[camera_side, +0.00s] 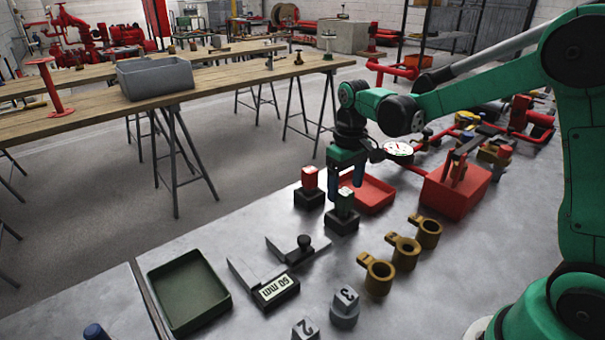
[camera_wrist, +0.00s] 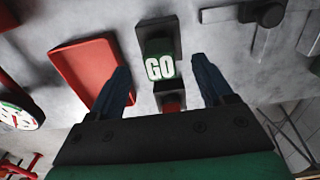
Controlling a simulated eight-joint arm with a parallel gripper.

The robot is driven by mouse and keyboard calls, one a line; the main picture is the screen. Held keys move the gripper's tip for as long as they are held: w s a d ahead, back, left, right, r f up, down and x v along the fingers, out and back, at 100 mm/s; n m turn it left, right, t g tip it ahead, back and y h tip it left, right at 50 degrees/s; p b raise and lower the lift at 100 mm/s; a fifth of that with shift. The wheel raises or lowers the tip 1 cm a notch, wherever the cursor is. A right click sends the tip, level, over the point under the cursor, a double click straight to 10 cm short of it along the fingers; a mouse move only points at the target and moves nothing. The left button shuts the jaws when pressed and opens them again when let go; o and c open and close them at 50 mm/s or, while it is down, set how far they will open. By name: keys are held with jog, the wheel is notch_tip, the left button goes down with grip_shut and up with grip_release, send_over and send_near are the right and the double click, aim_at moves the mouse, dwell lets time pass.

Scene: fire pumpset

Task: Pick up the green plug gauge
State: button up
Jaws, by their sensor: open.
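The green plug gauge (camera_side: 344,199) stands upright in a dark block (camera_side: 341,222) on the metal bench. In the wrist view the green gauge (camera_wrist: 160,66) shows its white GO lettering. My gripper (camera_side: 346,192) is open, pointing down over it. In the wrist view my gripper (camera_wrist: 160,72) has one blue finger on each side of the gauge, with gaps visible between them and it. Whether the fingers are low enough to surround it fully is hard to tell.
A red gauge (camera_side: 309,178) stands in its own block close by, left of the green one. A red tray (camera_side: 378,199) lies just right. A 50 mm gauge (camera_side: 275,289), brass rings (camera_side: 404,251) and a green tray (camera_side: 188,295) are nearer the camera.

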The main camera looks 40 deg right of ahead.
aim_at(343, 208)
jog(key=shift+f, duration=2.4)
grip_shut()
